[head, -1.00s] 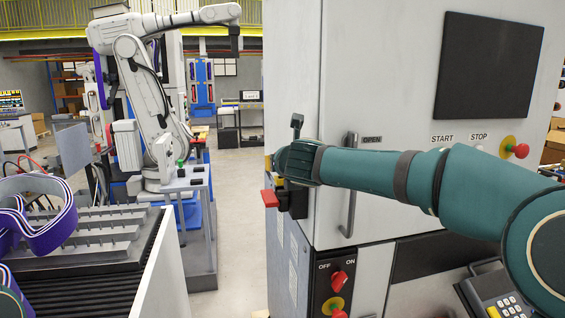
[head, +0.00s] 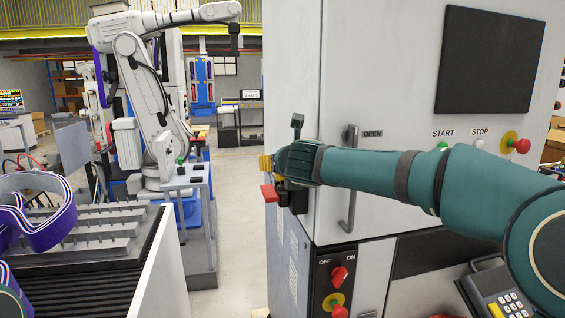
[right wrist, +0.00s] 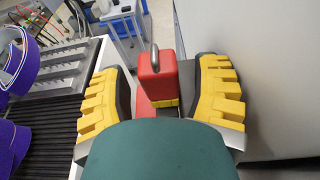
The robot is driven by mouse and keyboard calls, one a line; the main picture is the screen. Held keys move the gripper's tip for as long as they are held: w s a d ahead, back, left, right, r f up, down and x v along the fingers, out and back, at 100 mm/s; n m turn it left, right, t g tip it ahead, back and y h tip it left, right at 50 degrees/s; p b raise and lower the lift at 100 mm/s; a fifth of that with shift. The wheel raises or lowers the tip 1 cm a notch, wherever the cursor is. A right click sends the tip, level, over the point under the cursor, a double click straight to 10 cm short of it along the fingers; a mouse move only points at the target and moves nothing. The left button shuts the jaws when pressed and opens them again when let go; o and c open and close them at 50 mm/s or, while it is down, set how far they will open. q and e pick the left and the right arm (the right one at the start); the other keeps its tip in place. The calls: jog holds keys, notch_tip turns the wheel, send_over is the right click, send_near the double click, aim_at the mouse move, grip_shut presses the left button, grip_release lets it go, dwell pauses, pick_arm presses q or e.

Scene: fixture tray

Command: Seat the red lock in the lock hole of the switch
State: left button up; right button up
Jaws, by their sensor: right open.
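In the right wrist view the red lock (right wrist: 156,80) stands upright with a grey shackle on top and a yellow band low on its front. It lies between the spread yellow-padded fingers of my right gripper (right wrist: 163,72), with a gap on each side. Another red part shows just left of and behind the lock. In the head view my right gripper (head: 266,163) is at the cabinet's left edge, by the black switch (head: 294,199) with a red part (head: 270,193) sticking out left. The lock hole is hidden, and I cannot tell whether the lock is in it. My left gripper is not in view.
The white cabinet (head: 385,190) stands close behind my right arm, with a vertical door handle (head: 349,185). A dark lever (head: 297,122) rises above my wrist. A ribbed tray (head: 90,235) with purple bands is at lower left. Open floor lies between tray and cabinet.

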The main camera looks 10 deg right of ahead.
jog(key=v, duration=1.2)
